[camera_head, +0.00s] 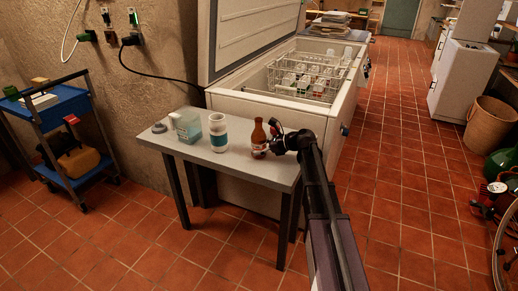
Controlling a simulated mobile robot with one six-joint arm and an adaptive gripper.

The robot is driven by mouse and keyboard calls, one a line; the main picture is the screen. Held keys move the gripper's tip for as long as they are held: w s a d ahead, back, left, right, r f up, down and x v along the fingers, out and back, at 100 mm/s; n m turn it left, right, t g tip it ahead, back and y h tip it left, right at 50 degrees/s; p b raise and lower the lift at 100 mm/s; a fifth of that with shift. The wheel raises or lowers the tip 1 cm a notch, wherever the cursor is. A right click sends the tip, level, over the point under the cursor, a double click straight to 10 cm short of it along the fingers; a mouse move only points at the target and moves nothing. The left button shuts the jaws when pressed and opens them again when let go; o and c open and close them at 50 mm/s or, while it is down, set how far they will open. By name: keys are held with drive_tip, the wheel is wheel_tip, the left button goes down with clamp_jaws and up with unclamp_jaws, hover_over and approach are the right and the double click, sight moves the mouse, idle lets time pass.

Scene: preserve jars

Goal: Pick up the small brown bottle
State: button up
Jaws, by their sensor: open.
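The small brown bottle (258,140) stands upright near the right end of a small grey table (235,171). It has a narrow neck and a pale label low on its body. My arm reaches in from the lower right, and my gripper (271,138) is open at the bottle's right side. The fingers are small and dark here, so I cannot tell whether they touch the bottle or reach around it. A white jar with a teal band (218,133) stands left of the bottle, with a gap between them.
A pale blue-and-white box (186,126) and a grey ring-shaped thing (159,128) are on the table's left part. An open chest freezer (270,109) with wire baskets stands close behind. A blue cart (65,107) is at the left.

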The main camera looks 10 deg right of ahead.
sight(260, 139)
idle(0.5)
drive_tip(key=c, duration=1.1)
drive_tip(key=shift+r, duration=0.15)
wheel_tip(260, 139, up, 3)
drive_tip(key=p, duration=0.3)
drive_tip(key=shift+r+p, duration=0.15)
drive_tip(key=shift+p, duration=0.15)
drive_tip(key=shift+c, duration=0.2)
drive_tip(key=shift+w+d+r, duration=0.1)
drive_tip(key=shift+d+r, duration=0.05)
drive_tip(key=shift+d, duration=0.05)
drive_tip(key=d, duration=0.5)
drive_tip(key=d+p, duration=0.1)
drive_tip(key=d, duration=0.4)
drive_tip(key=d+r, duration=0.1)
drive_tip(key=d, duration=0.4)
drive_tip(key=shift+d, duration=0.3)
